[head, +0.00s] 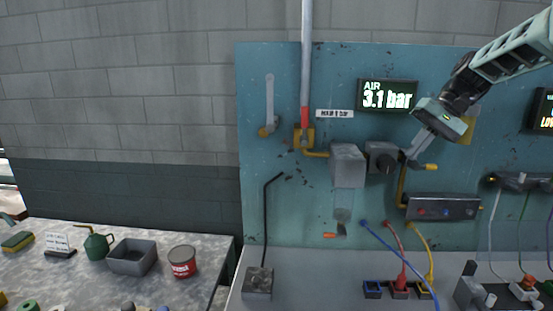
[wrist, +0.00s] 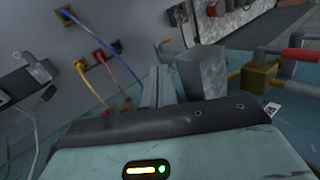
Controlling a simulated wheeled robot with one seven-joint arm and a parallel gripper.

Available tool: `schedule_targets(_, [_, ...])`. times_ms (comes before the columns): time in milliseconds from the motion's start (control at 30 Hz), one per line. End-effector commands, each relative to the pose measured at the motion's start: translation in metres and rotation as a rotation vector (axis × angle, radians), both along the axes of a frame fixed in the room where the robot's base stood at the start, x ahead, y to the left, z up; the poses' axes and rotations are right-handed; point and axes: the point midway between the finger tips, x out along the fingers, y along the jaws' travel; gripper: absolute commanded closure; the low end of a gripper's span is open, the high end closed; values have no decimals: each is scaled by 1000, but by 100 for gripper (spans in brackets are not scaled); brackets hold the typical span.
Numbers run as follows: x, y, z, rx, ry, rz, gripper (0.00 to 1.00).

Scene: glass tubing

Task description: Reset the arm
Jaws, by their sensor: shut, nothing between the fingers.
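My gripper (head: 410,156) is at the upper right in the head view, in front of the teal panel (head: 290,210). Its fingers are shut with nothing between them and point down and to the left. The fingertips overlap the area beside a dark valve block (head: 380,157); I cannot tell whether they touch anything. In the wrist view the shut fingers (wrist: 158,85) reach up past a grey box (wrist: 200,70). My arm comes in from the upper right corner of the head view.
The grey box (head: 347,165), yellow pipes (head: 401,185) and a button box (head: 442,208) project from the panel near my gripper. Blue, red and yellow hoses (head: 388,240) hang below. A bent black rod (head: 265,225) stands left.

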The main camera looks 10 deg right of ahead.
Motion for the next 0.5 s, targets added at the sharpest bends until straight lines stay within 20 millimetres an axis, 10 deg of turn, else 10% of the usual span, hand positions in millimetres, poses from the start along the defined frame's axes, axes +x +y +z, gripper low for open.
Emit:
schedule_targets(200, [-56, 149, -48, -143, 6, 255, 100])
schedule_targets(500, [-213, 271, -125, -366, -97, 666, 100])
